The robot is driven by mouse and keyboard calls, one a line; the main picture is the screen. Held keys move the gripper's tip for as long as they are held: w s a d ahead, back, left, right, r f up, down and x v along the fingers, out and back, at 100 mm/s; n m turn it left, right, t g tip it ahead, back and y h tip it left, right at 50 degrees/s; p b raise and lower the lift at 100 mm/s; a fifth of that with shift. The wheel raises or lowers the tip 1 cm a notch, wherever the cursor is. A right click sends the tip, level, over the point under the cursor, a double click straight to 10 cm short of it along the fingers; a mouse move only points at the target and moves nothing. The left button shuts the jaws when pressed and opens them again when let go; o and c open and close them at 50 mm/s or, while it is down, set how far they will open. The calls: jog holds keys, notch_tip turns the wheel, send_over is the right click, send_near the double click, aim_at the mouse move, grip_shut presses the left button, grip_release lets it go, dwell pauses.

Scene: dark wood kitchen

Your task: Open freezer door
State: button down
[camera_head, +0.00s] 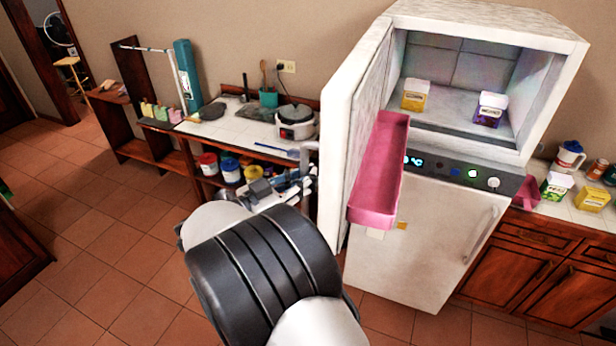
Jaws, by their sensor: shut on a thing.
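The freezer door (345,120) stands open, swung out to the left of the white fridge's upper compartment (470,85). A pink door shelf (380,175) is on its inner side. My gripper (303,182) is at the outer left side of the door, low down, partly hidden behind my own arm. It is shut on the freezer door handle (306,160), of which only a little shows. Inside the freezer are a yellow-and-white box (415,96) and a purple-and-white box (489,110).
A control panel (460,172) and the closed lower fridge door (425,240) are below. A counter with a rice cooker (295,122) and shelves stands behind my gripper. A wooden cabinet (535,265) is at the right. The tiled floor (90,260) is clear at the left.

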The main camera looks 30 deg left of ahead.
jog(key=shift+s+f, duration=0.2)
jog(key=shift+f, duration=0.05)
jog(key=c, duration=2.1)
grip_release()
jog(key=shift+o, duration=1.3)
jog(key=shift+s+a+r, duration=0.15)
jog(key=shift+s+r, duration=0.05)
jog(key=shift+s, duration=0.2)
jog(key=shift+o, duration=1.3)
jog(key=shift+w, duration=0.3)
jog(key=shift+r, duration=0.1)
jog(key=shift+s, duration=0.15)
jog(key=v, duration=1.1)
jog(key=shift+s, duration=0.4)
